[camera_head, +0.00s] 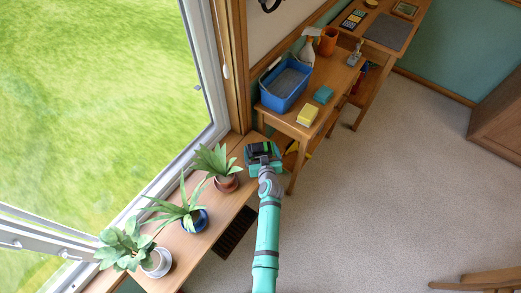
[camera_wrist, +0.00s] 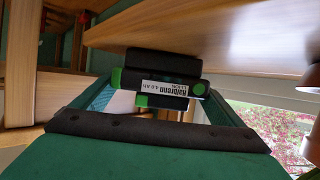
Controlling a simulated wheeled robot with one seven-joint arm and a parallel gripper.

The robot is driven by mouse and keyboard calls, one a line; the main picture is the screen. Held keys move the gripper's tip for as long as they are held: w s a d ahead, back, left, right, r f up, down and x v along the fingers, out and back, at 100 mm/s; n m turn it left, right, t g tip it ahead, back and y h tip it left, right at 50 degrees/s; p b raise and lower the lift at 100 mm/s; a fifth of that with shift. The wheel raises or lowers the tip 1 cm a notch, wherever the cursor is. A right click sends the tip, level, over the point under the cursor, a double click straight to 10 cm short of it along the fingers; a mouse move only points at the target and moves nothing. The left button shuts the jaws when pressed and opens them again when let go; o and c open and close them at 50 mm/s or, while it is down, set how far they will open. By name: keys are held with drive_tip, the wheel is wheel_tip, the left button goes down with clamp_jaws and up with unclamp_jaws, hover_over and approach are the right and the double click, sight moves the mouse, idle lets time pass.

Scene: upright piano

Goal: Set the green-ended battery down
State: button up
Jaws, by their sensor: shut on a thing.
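The green-ended battery (camera_wrist: 157,72) is a black block with bright green ends and a white printed label, seen close up in the wrist view. It also shows in the head view (camera_head: 261,149), at the far end of the wooden window shelf. My gripper (camera_head: 263,159) is shut on it, with a finger on each side. In the wrist view, a wooden board (camera_wrist: 220,35) lies right beside the battery. I cannot tell whether the battery touches the wood.
Several potted plants stand along the window shelf (camera_head: 220,235), the nearest to my gripper in a reddish pot (camera_head: 227,184). A wooden table beyond holds a blue basin (camera_head: 284,88), a yellow sponge (camera_head: 307,115) and a teal sponge (camera_head: 323,94). Carpet (camera_head: 380,200) lies open at right.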

drive_tip(key=shift+f, duration=0.1)
drive_tip(key=o, duration=1.1)
